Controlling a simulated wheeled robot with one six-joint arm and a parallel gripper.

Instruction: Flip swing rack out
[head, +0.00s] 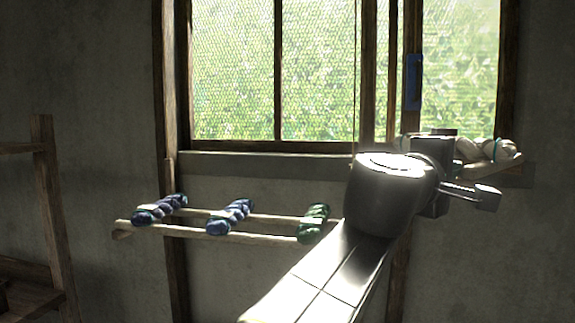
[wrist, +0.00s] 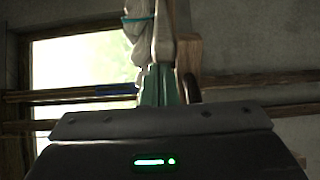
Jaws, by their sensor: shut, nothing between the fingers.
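In the head view a swing rack of two pale wooden rails (head: 270,219) sticks out to the left below the window, with blue skeins (head: 230,216) and a green skein (head: 313,223) across it. At the right, white skeins (head: 480,149) hang over another pale wooden rail (head: 508,163), partly hidden by my arm. In the wrist view my gripper (wrist: 162,70) shows two greenish fingers shut together, with nothing between them. A wooden rail end (wrist: 188,55) and a whitish skein (wrist: 141,35) are right by the fingertips. I cannot tell whether they touch.
A window (head: 320,70) with a wooden frame and a blue handle (head: 413,82) is behind; the handle also shows in the wrist view (wrist: 115,90). A sill (head: 260,166) runs under it. A wooden frame (head: 52,200) stands at the far left. The wall between is bare.

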